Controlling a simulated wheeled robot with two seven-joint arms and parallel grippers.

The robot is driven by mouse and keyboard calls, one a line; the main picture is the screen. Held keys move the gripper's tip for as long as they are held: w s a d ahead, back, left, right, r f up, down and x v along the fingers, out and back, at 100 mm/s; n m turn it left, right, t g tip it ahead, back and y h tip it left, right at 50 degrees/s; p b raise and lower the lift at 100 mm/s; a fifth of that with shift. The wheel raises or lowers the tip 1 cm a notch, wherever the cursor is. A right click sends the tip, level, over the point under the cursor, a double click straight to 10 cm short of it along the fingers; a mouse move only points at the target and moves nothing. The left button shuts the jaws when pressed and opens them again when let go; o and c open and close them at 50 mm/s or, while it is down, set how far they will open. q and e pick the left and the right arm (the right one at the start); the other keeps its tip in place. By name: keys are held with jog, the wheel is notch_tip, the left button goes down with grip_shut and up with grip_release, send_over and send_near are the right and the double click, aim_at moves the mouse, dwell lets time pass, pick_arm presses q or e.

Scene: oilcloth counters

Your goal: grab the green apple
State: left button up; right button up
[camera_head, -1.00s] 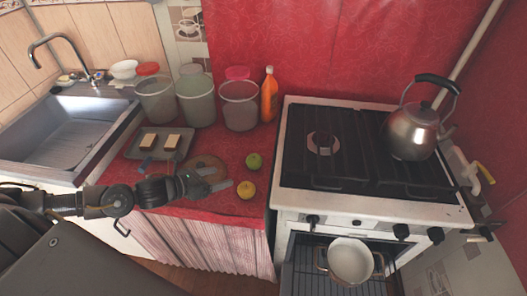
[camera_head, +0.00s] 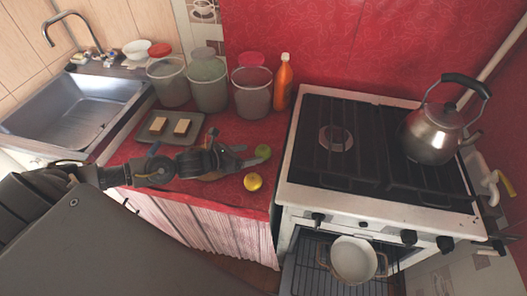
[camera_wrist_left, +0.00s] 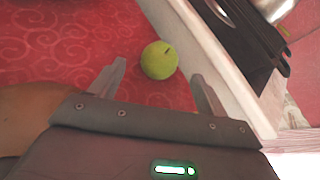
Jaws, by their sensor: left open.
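The green apple (camera_head: 263,152) sits on the red oilcloth counter near the stove's left edge. My left gripper (camera_head: 246,156) reaches over the counter from the left, open, with its fingers pointing at the apple. In the left wrist view the apple (camera_wrist_left: 159,60) is just beyond and between the two spread fingertips of the gripper (camera_wrist_left: 158,70), and nothing is held. My right gripper does not show in these views.
A yellow fruit (camera_head: 252,182) lies close in front of the left gripper. Several containers and an orange bottle (camera_head: 283,84) stand behind. The stove (camera_head: 290,170) borders the apple's right side.

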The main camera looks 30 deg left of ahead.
aim_at(257, 152)
pick_arm(q)
jog(key=shift+w+d, duration=0.15)
jog(key=shift+w, duration=0.05)
jog(key=p+x, duration=0.1)
jog(key=x, duration=0.2)
jog(key=shift+w+d+f+p, duration=0.1)
jog(key=shift+w+d+p, duration=0.1)
jog(key=shift+w+p, duration=0.15)
jog(key=shift+w+d+f, duration=0.25)
jog(key=shift+w, duration=0.05)
jog(key=c, duration=1.1)
